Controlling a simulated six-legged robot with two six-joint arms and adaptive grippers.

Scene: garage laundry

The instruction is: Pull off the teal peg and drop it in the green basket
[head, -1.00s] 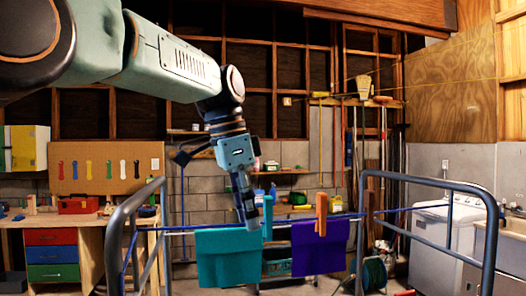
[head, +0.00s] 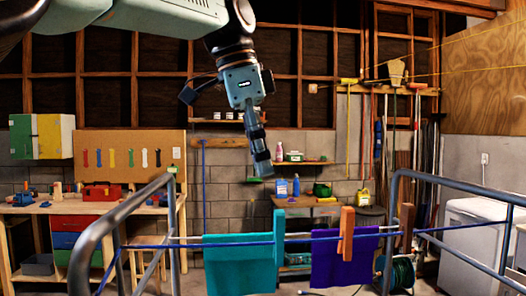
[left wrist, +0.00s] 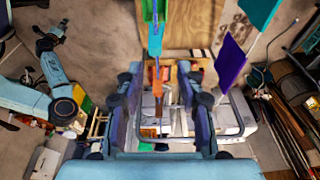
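The teal peg (head: 279,230) stands upright on the blue line at the right edge of the hanging teal cloth (head: 240,264). My left gripper (head: 262,168) points down above the peg and slightly left, apart from it. In the left wrist view its two fingers (left wrist: 159,95) are spread with a gap between them, so it is open and empty. A teal piece (left wrist: 155,40) shows beyond the fingers; I cannot tell if it is the peg. I cannot make out the green basket for certain. A teal arm at the left of the wrist view ends in a dark gripper (left wrist: 50,34), too small to read.
An orange peg (head: 346,234) stands on the line at the purple cloth (head: 338,268), right of the teal peg. Bent metal rails (head: 130,212) flank the line. A workbench (head: 70,208) is behind left, a white washer (head: 465,235) at right.

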